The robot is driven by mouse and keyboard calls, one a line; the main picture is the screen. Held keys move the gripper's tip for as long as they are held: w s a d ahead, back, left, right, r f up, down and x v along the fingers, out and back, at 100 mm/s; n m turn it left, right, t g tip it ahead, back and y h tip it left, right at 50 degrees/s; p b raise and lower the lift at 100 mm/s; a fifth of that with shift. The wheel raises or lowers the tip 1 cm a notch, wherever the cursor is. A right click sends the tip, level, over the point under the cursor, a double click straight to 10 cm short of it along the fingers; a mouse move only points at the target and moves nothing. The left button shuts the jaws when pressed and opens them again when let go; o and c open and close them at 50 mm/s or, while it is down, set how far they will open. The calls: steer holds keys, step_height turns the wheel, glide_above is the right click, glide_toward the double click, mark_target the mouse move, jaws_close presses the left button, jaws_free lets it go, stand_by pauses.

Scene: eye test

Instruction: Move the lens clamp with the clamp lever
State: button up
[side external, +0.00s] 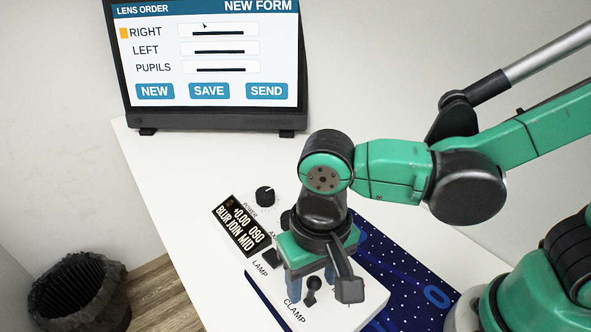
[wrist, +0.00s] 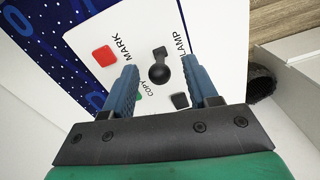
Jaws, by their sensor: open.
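The clamp lever is a short black lever with a round knob (side external: 313,284), on the white control panel (side external: 352,309) beside the printed word CLAMP. In the wrist view the lever (wrist: 160,73) stands between the two blue fingers of my gripper (wrist: 164,70). The fingers are apart, with a gap showing on both sides of the knob. In the side view my gripper (side external: 311,277) points down over the panel at the lever. I cannot make out the lens clamp itself in either view.
The panel has a display (side external: 242,230) reading +0.00 090 and BLUR JOIN MID, a dark knob (side external: 265,196), a lamp switch (side external: 272,256) and a red MARK button (wrist: 104,56). A monitor (side external: 210,121) stands behind. A bin (side external: 75,297) is on the floor at left.

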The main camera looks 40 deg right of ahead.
mark_target(312, 306)
steer(key=shift+f, duration=0.95)
jaws_close()
steer(key=shift+s+f+t, duration=0.1)
steer(key=shift+s+t, duration=0.4)
steer(key=shift+t, duration=0.4)
steer(key=t, duration=0.2)
steer(key=shift+s+f+t, duration=0.2)
steer(key=shift+s+t, duration=0.1)
steer(key=shift+s, duration=0.1)
jaws_free()
steer(key=shift+r, duration=0.1)
